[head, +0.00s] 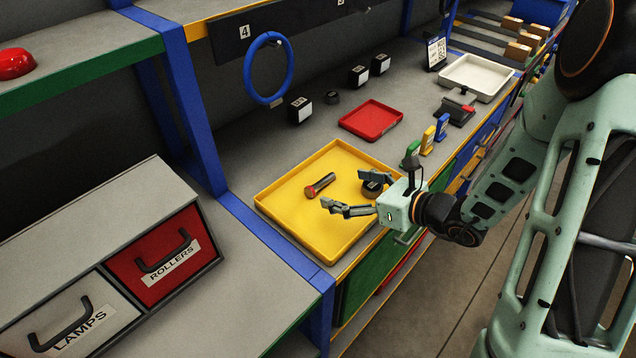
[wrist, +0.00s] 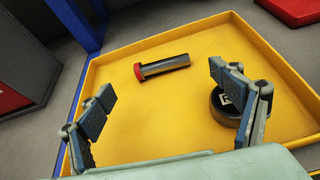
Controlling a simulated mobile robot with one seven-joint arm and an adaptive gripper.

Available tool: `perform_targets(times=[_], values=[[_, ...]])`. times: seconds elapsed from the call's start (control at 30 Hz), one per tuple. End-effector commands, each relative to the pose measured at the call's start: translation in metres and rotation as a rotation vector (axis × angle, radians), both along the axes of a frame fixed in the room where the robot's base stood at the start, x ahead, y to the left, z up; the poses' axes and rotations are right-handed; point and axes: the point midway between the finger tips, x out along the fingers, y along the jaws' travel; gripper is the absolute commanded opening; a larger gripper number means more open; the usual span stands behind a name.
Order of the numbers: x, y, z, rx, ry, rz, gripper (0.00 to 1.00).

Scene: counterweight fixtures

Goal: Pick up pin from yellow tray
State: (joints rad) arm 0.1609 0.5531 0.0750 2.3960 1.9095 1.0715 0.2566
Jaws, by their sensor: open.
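The pin (head: 320,185) is a dark grey rod with a red head, lying in the yellow tray (head: 290,227). In the wrist view the pin (wrist: 165,67) lies on its side beyond my fingertips, its red head to the left. My gripper (head: 345,192) is open and empty over the near right part of the tray, apart from the pin. In the wrist view its two fingers (wrist: 166,87) are spread wide. A black round weight (wrist: 228,105) with a white label sits in the tray, partly hidden behind the right finger.
A red tray (head: 371,120) lies behind the yellow tray. Black blocks (head: 300,110) stand near the wall, and a blue ring (head: 268,68) hangs above. A blue post (head: 185,105) and a drawer cabinet (head: 100,255) stand at the left. Small coloured stands (head: 428,140) are at the right.

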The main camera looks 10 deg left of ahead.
Motion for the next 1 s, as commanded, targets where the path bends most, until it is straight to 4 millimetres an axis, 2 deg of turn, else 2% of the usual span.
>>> perform_targets(times=[0.27,0.57,0.87,1.0], values=[[0.01,0.018,-0.008,-0.001,0.001,0.003,0.85],[0.028,0.047,-0.023,-0.002,0.001,0.002,0.85],[0.031,0.05,-0.025,-0.002,-0.002,0.001,0.85],[0.031,0.05,-0.025,-0.002,-0.002,0.001,0.7]])
